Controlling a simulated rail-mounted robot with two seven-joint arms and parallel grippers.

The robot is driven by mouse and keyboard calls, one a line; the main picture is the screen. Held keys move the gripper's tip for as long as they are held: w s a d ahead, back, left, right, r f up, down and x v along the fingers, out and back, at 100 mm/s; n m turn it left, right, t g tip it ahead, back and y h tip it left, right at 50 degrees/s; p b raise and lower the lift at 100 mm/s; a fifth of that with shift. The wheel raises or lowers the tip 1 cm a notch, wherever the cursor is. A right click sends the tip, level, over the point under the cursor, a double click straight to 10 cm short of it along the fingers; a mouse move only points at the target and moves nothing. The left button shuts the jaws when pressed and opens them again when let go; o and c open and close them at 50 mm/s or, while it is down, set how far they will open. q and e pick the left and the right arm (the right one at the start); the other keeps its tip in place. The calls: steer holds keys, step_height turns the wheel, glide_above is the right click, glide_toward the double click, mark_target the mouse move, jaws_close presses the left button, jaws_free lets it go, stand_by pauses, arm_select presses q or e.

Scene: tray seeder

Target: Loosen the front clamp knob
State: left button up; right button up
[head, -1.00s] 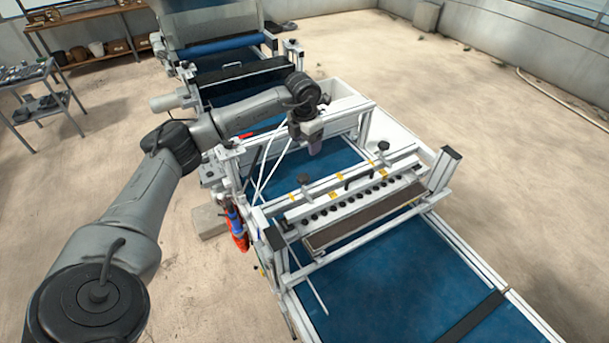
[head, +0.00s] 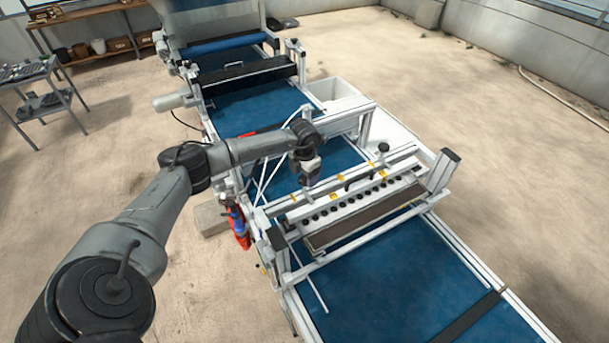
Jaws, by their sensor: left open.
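The seeder's cross rail (head: 328,187) carries black clamp knobs on stems. One knob (head: 383,147) shows clear at the far right end of the rail. The nearer knob, at the left part of the rail, is hidden behind my left gripper (head: 309,182). My left gripper points down over that spot and is open. Its fingertips are small and dark here, and I cannot tell whether they are around the knob or touching it. My right gripper is not in view.
A row of black nozzles (head: 345,204) lies along the seeder head beside the rail. The blue conveyor belt (head: 400,285) runs underneath. White frame posts (head: 441,172) stand at the sides. A red-and-blue tool (head: 238,229) hangs on the left side.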

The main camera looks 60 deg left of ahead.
arm_select(q)
steer(key=shift+f, duration=0.65)
steer(key=c, duration=0.9)
